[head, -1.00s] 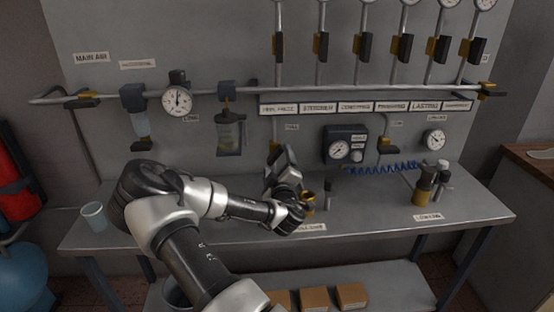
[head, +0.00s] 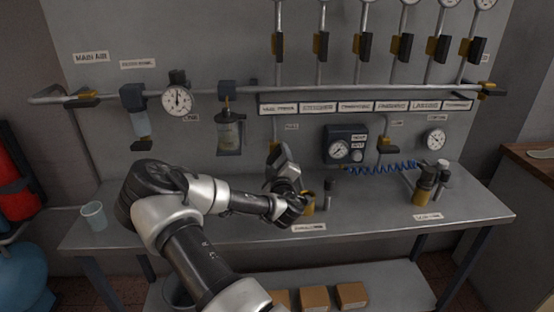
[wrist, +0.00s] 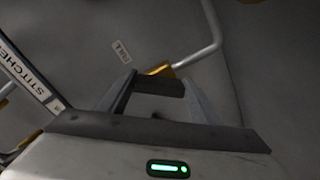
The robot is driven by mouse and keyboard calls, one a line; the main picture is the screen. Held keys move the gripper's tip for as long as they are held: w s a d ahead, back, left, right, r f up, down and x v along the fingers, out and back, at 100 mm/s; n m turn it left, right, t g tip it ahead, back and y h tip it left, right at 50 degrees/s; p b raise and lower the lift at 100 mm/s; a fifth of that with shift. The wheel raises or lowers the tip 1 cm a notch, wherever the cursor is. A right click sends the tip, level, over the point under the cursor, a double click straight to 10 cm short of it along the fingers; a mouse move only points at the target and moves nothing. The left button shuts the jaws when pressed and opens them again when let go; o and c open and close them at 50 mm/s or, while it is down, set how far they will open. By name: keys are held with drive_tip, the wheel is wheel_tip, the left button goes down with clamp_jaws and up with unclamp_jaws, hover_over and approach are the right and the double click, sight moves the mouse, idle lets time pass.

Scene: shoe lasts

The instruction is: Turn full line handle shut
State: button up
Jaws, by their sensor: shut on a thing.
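The full line handle is a dark grip (wrist: 160,87) beside a brass valve body (wrist: 184,64) on a grey pipe, under the FULL label (wrist: 122,51) in the wrist view. My gripper (wrist: 158,95) is shut on this handle, with one finger on each side of it. In the head view my gripper (head: 275,151) reaches the panel below the FULL label (head: 292,127). There it hides most of the handle, so its exact angle is hard to tell.
Several black-handled valves (head: 321,44) line the upper pipes. A regulator box with a gauge (head: 345,144) and a blue coiled hose (head: 385,168) are to the right. A brass-coloured cup (head: 308,203) stands on the bench close to my wrist. A pale cup (head: 94,215) stands at left.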

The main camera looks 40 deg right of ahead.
drive_tip(key=shift+m, duration=0.3)
drive_tip(key=m+b, duration=0.1)
drive_tip(key=m, duration=0.1)
drive_tip(key=m+b, duration=0.2)
drive_tip(key=shift+f+m+b, duration=0.2)
drive_tip(key=shift+m+b, duration=0.1)
drive_tip(key=shift+m, duration=0.1)
drive_tip(key=m+b, duration=0.4)
drive_tip(key=m, duration=0.1)
drive_tip(key=shift+w+a+b, duration=0.1)
drive_tip(key=shift+a+b, duration=0.1)
drive_tip(key=shift+b, duration=0.2)
drive_tip(key=o, duration=1.1)
drive_tip(key=shift+r, duration=0.1)
drive_tip(key=shift+c, duration=0.2)
drive_tip(key=p+v, duration=0.8)
drive_tip(key=v, duration=0.9)
drive_tip(key=shift+s, duration=0.25)
